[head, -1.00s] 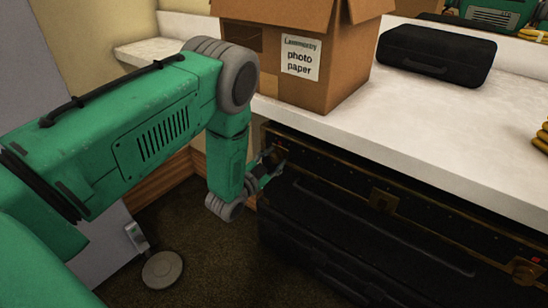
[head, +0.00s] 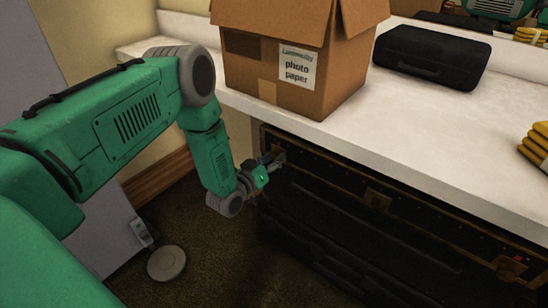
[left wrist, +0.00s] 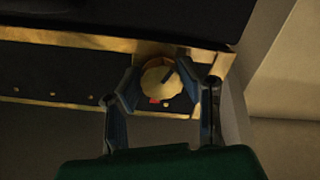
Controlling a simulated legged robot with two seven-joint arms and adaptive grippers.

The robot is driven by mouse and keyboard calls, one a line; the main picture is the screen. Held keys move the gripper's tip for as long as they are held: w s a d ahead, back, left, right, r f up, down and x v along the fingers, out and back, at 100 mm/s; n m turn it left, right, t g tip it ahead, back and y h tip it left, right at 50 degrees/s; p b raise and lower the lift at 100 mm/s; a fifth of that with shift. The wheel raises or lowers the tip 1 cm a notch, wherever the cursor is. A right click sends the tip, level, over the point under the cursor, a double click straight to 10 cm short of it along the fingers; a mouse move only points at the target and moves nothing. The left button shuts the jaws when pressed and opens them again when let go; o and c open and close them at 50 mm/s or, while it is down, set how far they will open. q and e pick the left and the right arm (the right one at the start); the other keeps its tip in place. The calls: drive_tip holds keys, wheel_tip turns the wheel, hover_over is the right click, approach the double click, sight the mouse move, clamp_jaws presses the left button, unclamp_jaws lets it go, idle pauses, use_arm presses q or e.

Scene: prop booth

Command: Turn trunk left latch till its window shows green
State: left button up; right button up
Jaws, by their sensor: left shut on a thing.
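The black trunk (head: 330,181) with brass trim stands under the white counter. Its left latch (left wrist: 160,82) is a round brass knob with a dark slanted mark, on a brass plate. A small red patch, apparently its window (left wrist: 155,100), shows at the knob's edge; I see no green there. My left gripper (left wrist: 165,83) is shut on the knob, one finger on each side. In the head view, the left gripper (head: 272,162) is at the trunk's upper left corner and hides most of that latch. My right gripper is not in view.
The trunk's right latch (head: 510,267) shows red beside it; a brass middle clasp (head: 377,200) lies between. The counter (head: 430,125) overhangs the trunk closely. On it stand a cardboard box (head: 300,60) and a black case (head: 432,55). A grey disc (head: 166,264) lies on the floor.

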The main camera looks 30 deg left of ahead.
use_arm(q)
drive_tip(key=shift+a+r+n, duration=0.1)
drive_tip(key=shift+n, duration=0.85)
drive_tip(key=shift+a+r+n, duration=0.1)
drive_tip(key=shift+n, duration=0.85)
drive_tip(key=shift+o, duration=0.2)
drive_tip(key=shift+a, duration=0.1)
drive_tip(key=o, duration=1.1)
drive_tip(key=shift+f, duration=0.1)
drive_tip(key=shift+s, duration=0.15)
drive_tip(key=shift+s, duration=0.35)
drive_tip(key=s, duration=0.7)
drive_tip(key=s+a, duration=0.1)
drive_tip(key=s, duration=0.3)
